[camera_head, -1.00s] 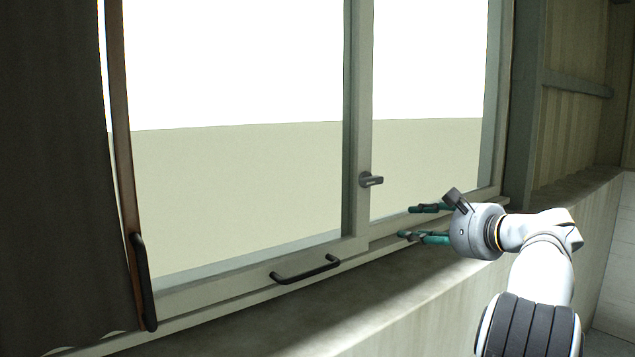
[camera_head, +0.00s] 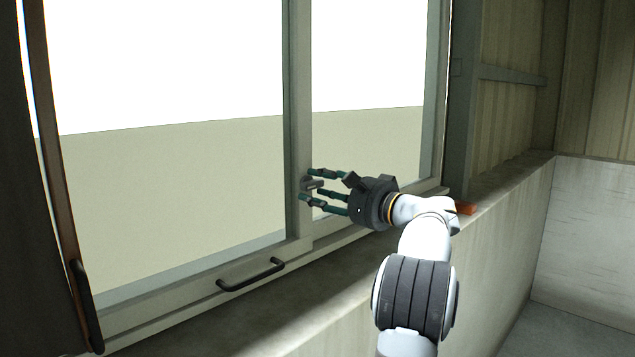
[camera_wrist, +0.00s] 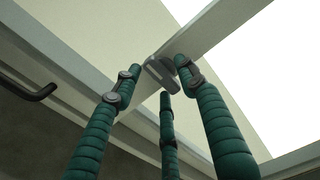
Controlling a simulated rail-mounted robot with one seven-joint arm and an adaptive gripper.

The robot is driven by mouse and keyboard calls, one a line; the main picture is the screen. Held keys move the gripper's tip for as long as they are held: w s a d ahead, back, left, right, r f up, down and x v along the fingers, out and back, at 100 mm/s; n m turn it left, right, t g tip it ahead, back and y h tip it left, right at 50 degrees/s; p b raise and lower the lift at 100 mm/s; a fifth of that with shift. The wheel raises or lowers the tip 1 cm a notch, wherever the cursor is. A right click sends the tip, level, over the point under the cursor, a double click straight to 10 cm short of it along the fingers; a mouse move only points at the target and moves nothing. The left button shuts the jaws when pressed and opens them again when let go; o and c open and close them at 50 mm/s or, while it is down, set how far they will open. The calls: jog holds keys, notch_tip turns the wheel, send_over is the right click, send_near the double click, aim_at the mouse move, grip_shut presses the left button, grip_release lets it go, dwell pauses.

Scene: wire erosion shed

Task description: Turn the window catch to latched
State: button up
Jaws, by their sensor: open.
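The window catch (camera_head: 314,184) is a small grey lever on the upright window stile (camera_head: 298,140). In the head view it points sideways to the right. In the wrist view the catch (camera_wrist: 162,72) is a grey knob with a short lever, seen between and beyond the fingertips. My gripper (camera_head: 318,188) has green segmented fingers; they are spread open around the catch, close to the stile. In the wrist view my gripper's fingers (camera_wrist: 160,85) also stand apart with nothing held. Whether any finger touches the catch I cannot tell.
A black pull handle (camera_head: 250,275) is on the lower window rail, and it also shows in the wrist view (camera_wrist: 28,90). An orange-red block (camera_head: 466,208) lies on the concrete sill (camera_head: 500,200) behind my arm.

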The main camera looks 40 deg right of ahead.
jog(key=shift+w, duration=0.2)
jog(key=shift+c, duration=0.9)
grip_shut()
